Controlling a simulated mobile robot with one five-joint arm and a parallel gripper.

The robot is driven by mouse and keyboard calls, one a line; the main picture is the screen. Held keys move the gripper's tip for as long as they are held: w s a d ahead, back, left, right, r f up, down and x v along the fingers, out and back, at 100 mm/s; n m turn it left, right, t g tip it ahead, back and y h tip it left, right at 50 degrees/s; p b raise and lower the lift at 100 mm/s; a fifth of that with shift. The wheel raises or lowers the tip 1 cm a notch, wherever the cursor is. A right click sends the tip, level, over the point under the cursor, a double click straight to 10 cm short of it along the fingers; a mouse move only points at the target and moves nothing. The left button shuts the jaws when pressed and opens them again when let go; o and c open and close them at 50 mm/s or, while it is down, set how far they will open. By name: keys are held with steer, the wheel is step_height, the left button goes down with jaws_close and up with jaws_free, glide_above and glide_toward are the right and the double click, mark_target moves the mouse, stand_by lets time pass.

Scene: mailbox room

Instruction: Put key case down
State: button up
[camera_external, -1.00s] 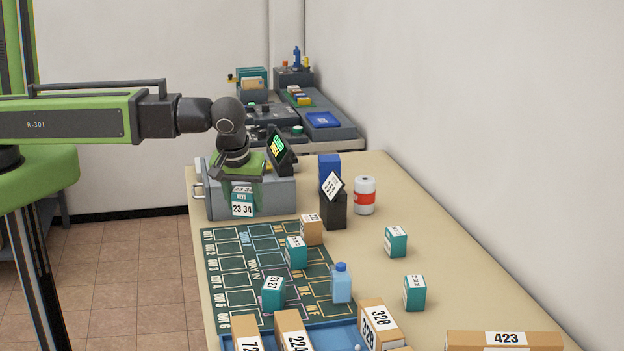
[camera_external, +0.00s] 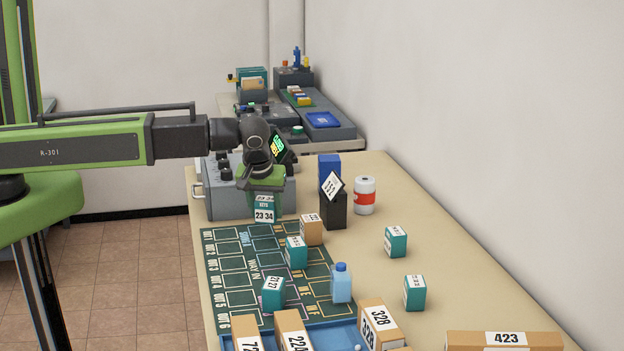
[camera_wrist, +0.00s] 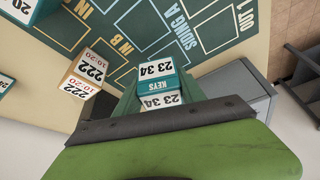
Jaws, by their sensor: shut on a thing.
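My gripper (camera_external: 264,196) is shut on a teal and white key case (camera_external: 265,213) marked 23 34. It holds the case in front of the grey machine, near the top edge of the dark green mat (camera_external: 226,277).
Teal boxes (camera_external: 296,252) and (camera_external: 273,293) and a tan box (camera_external: 311,229) stand on the mat. A black holder (camera_external: 333,210), a white-red can (camera_external: 364,196) and a blue bottle (camera_external: 341,284) stand nearby. The grey machine (camera_external: 226,195) is behind. The table's right side has free room.

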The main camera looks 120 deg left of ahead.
mark_target(266, 220)
steer(key=shift+f+b, duration=1.7)
steer(key=shift+f, duration=0.35)
steer(key=o, duration=1.5)
steer(key=shift+r, duration=0.1)
steer(key=shift+c, duration=0.2)
steer(key=shift+r+p, duration=0.3)
steer(key=shift+p, duration=0.1)
steer(key=p+v, duration=1)
steer(key=v, duration=0.1)
steer(key=shift+w+d+r+p, duration=0.15)
steer(key=shift+d+r+p, duration=0.15)
steer(key=shift+p, duration=0.1)
